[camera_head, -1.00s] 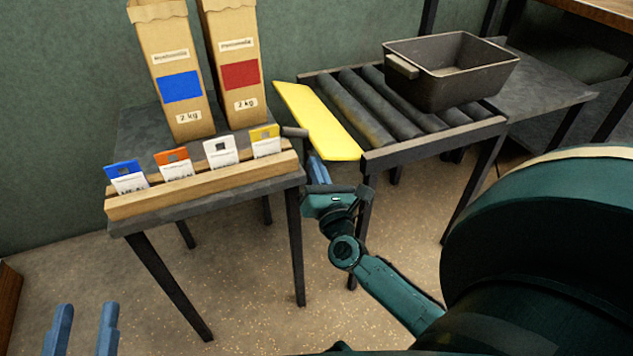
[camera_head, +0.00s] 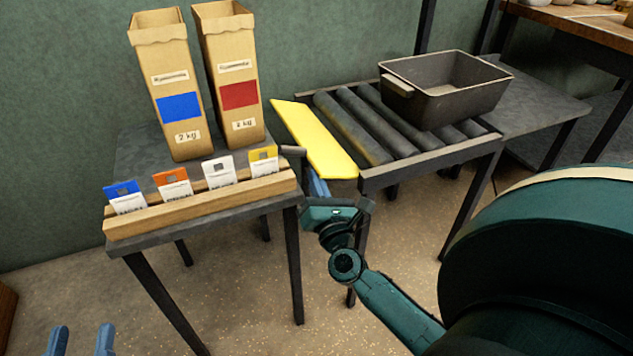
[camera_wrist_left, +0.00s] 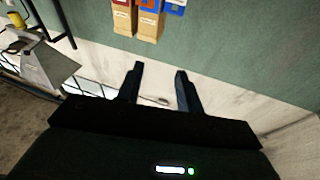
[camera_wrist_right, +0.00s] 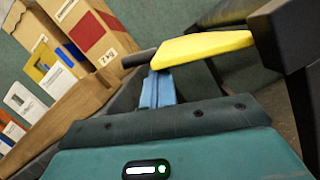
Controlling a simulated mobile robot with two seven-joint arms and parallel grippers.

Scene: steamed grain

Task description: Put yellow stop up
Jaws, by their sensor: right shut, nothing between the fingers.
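The yellow stop (camera_head: 312,140) is a flat yellow plate along the left end of the roller conveyor. It looks laid over to the left, roughly level; its exact tilt is hard to tell. A short dark handle (camera_head: 293,151) sticks out left of its near part. My right gripper (camera_head: 316,184) is below the near end of the stop, its blue fingers shut and empty. In the right wrist view the fingers (camera_wrist_right: 157,88) are just under the handle and the yellow stop (camera_wrist_right: 200,48); contact cannot be made out. My left gripper (camera_head: 82,340) is open and empty at the lower left.
The roller conveyor (camera_head: 430,153) carries a dark metal bin (camera_head: 445,95). Left of it, a grey table (camera_head: 130,160) holds two paper bags, with blue (camera_head: 180,108) and red (camera_head: 240,96) labels, and a wooden card rack (camera_head: 200,205). A gap separates table and conveyor.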

